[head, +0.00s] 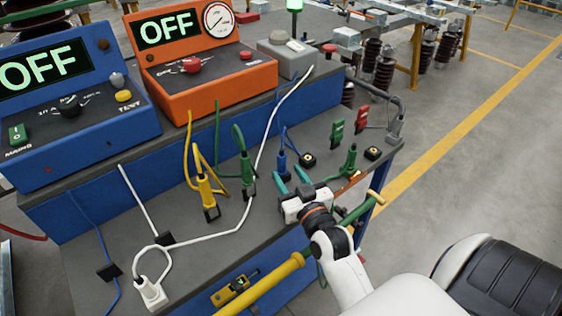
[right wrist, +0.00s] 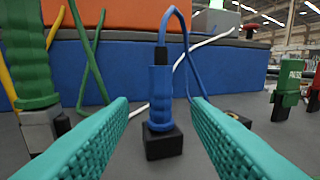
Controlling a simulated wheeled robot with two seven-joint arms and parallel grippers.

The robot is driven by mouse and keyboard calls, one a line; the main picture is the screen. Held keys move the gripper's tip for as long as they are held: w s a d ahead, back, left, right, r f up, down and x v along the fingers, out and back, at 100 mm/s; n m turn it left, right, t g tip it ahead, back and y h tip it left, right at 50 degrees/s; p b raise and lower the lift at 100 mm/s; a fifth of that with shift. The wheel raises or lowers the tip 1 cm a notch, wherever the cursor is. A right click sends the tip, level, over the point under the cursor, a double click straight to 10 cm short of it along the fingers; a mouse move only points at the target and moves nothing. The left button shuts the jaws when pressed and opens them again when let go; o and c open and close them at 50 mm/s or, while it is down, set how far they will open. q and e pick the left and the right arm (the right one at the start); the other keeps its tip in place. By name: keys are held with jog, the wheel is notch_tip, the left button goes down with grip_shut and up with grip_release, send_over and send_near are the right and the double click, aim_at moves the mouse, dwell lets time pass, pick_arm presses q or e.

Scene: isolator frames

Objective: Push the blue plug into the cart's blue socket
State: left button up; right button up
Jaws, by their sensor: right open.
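The blue plug (head: 282,161) stands upright in a small black block on the cart's grey top, and a blue cable loops from its upper end. In the right wrist view the blue plug (right wrist: 160,92) is centred between my two teal fingers, apparently just beyond their tips. My right gripper (head: 287,175) is open, empty and low over the cart top, in front of the plug. In the wrist view its fingers (right wrist: 161,101) do not touch the plug. I cannot clearly identify a blue socket. My left gripper is not in view.
A green plug (head: 247,172) and a yellow plug (head: 205,190) stand left of the blue plug. A white cable (head: 262,140) runs behind. A yellow bar (head: 265,285) crosses the front.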

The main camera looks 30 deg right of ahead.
aim_at(279, 161)
jog(key=shift+w+d, duration=0.15)
jog(key=shift+w, duration=0.5)
jog(key=shift+w+d+f, duration=0.1)
jog(key=shift+w, duration=0.45)
jog(key=w, duration=0.2)
jog(key=w+d, duration=0.1)
jog(key=w, duration=0.1)
jog(key=shift+w+f, duration=0.2)
jog(key=shift+w, duration=0.1)
jog(key=shift+c, duration=0.7)
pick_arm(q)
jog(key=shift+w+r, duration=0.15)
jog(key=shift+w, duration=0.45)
pick_arm(e)
grip_shut()
